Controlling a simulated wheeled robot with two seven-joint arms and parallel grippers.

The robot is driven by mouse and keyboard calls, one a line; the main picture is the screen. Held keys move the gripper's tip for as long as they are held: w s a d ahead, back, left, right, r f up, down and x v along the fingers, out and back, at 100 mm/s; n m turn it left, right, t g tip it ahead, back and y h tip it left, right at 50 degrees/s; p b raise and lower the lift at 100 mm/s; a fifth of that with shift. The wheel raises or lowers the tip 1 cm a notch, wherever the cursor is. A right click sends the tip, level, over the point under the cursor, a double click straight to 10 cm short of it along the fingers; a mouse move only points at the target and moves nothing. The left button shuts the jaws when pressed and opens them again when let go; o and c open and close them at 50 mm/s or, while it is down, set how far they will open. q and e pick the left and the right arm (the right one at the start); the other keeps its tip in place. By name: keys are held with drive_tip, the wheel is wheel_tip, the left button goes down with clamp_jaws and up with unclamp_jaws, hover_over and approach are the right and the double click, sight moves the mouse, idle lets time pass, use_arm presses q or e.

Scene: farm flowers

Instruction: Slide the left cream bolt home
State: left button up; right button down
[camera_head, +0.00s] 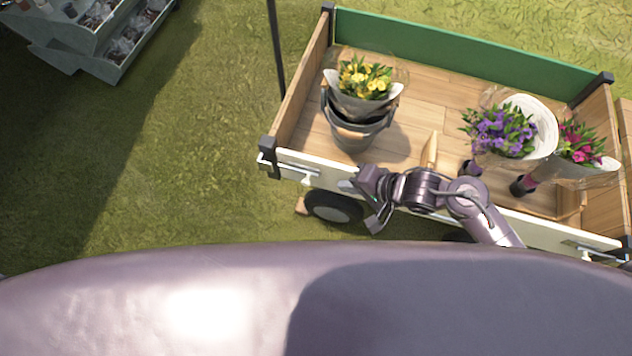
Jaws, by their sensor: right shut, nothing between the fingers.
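The left cream bolt (308,180) sits on the cream front board (325,172) of the wooden cart, near its left corner post. Its small pale knob hangs down at the board's face. My right gripper (352,187) is shut and empty, just right of the bolt at the board's outer side. I cannot tell whether it touches the bolt. The bolt's right part is partly hidden by the gripper. My left gripper is out of view.
A bucket (350,130) with yellow flowers stands inside the cart's left part. Purple flowers (503,130) and pink flowers (580,142) stand on the right. A similar bolt (586,254) is at the front board's right end. A wheel (333,207) is below my gripper. Grass lies left.

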sight(308, 183)
drive_tip(key=b+x, duration=0.1)
drive_tip(key=x, duration=1.1)
drive_tip(key=shift+a+b, duration=0.1)
drive_tip(key=shift+b, duration=0.3)
drive_tip(key=a, duration=0.1)
drive_tip(key=w+a, duration=0.1)
drive_tip(key=a, duration=0.1)
drive_tip(key=shift+a, duration=0.3)
drive_tip(key=shift+p, duration=0.3)
